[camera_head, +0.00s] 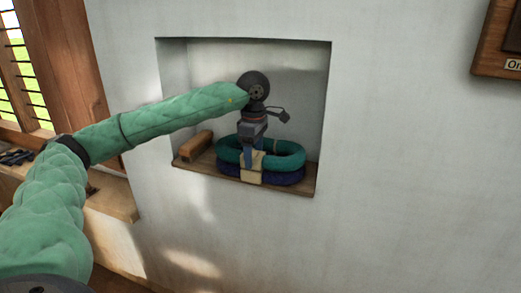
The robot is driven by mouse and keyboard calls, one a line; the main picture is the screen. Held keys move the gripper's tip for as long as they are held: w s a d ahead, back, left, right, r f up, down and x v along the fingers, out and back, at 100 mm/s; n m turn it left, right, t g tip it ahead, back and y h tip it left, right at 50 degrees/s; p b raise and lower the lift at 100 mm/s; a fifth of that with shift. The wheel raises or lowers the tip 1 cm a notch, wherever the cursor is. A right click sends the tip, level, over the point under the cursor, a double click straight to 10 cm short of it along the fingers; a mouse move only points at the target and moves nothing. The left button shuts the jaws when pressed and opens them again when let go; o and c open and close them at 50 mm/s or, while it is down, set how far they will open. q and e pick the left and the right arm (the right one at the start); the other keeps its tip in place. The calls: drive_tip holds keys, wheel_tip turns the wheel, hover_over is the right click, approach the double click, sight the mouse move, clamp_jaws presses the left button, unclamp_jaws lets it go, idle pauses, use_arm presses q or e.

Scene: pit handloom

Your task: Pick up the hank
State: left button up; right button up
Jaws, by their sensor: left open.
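The hank (290,159) is a teal-green ring lying on top of a dark blue ring (285,179) in the wall niche. A pale band (250,177) shows at the front of the rings. My left gripper (249,160) points down at the near side of the teal ring. Its jaws are open, and its fingers overlap the ring in the picture. I cannot tell whether they touch it. The gripper hides part of the ring. My right gripper is not in view.
The niche has a wooden shelf (228,178) with a brown wooden block (195,146) at its left. The niche walls stand close around my wrist. A wooden sill (112,198) and barred window are at the left. A wooden sign (500,45) hangs at the upper right.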

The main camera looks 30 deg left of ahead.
use_arm(q)
drive_tip(key=shift+f, duration=0.25)
drive_tip(key=c, duration=1.1)
drive_tip(key=shift+r, duration=0.1)
drive_tip(key=shift+c, duration=0.2)
